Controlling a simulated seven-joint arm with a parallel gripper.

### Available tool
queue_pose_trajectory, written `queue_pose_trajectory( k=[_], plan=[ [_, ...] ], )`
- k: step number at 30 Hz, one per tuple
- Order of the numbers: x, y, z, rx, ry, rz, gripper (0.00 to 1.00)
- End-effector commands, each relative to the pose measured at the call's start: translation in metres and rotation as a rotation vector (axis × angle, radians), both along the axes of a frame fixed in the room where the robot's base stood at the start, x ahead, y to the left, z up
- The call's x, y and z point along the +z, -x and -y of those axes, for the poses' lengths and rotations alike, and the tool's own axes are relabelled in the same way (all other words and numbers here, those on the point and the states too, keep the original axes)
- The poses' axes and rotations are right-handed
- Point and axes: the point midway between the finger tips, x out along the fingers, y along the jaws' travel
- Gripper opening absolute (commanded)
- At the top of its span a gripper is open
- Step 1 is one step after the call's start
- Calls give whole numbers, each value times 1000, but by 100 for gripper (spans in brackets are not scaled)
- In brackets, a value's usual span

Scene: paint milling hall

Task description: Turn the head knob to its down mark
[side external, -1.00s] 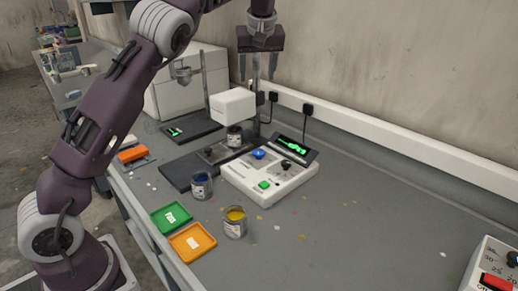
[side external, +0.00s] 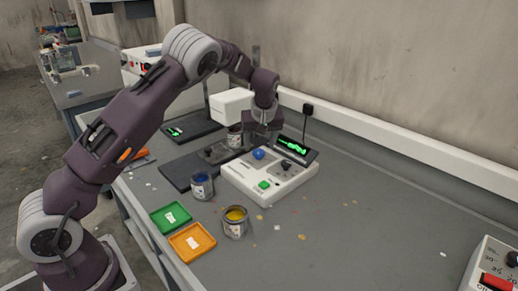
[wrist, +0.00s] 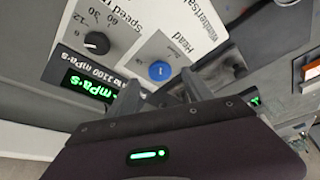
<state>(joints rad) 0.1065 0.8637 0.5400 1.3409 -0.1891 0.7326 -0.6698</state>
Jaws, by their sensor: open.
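The head knob (side external: 258,154) is a round blue knob on the white control box (side external: 250,184). In the wrist view the blue knob (wrist: 159,71) has a short white pointer line and sits on a grey panel labelled "Head", seen upside down. The down mark is too small to read. My gripper (wrist: 160,84) is open, its two fingers on either side of the knob's line in the picture, with nothing between them. In the side view my gripper (side external: 262,134) is above and just behind the blue knob; its fingertips are hard to make out. I cannot see any contact.
Behind stands a white block (side external: 231,103) over a can.

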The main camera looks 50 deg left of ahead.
Motion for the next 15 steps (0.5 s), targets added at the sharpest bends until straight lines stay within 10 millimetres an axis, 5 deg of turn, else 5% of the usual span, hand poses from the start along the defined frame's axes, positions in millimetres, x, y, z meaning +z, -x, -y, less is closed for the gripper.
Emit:
queue_pose_trajectory(
  k=[6,14,15],
  plan=[
    [-26,-6,-10,-1,-2,1,59],
    [-28,-7,-10,-1,-1,1,59],
    [-28,-7,-10,-1,-1,1,52]
  ],
)
